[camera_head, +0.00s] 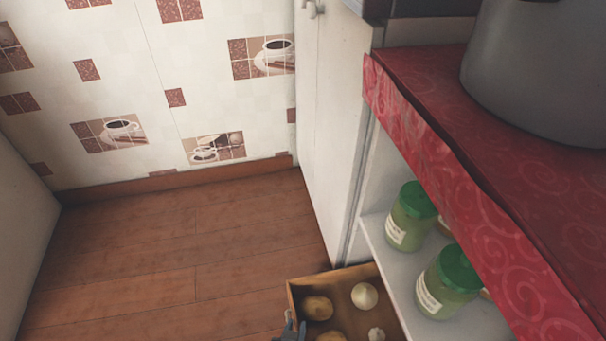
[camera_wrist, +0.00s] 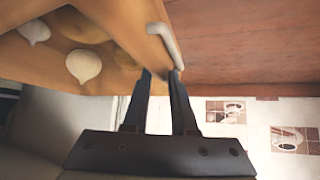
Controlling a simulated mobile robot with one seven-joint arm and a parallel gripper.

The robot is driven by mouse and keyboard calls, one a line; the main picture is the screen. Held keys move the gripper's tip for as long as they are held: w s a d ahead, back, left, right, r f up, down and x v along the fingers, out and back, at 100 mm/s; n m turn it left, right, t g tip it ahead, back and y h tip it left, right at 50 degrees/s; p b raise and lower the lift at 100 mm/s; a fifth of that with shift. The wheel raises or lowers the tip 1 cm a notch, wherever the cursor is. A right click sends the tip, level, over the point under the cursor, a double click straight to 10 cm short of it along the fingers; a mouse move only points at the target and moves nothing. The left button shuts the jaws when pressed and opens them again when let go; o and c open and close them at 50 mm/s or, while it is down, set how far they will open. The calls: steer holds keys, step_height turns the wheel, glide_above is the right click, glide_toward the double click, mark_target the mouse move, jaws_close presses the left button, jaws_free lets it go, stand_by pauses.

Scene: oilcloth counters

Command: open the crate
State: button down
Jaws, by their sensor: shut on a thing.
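The crate (camera_head: 325,274) is an open-topped wooden box standing out from the bottom of the shelf unit in the head view. In the head view only a bit of my gripper (camera_head: 289,333) shows, at the crate's left side.
Green-lidded jars (camera_head: 410,217) stand on the white shelf (camera_head: 375,235) above the crate. A red oilcloth counter (camera_head: 430,75) overhangs it and bears a large grey pot (camera_head: 540,75). A white cabinet side (camera_head: 325,120) stands behind. The wooden floor (camera_head: 170,265) to the left is clear.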

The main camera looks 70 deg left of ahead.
steer(key=shift+s, duration=0.1)
steer(key=c, duration=0.8)
jaws_free()
steer(key=p+v, duration=0.6)
steer(key=v, duration=0.7)
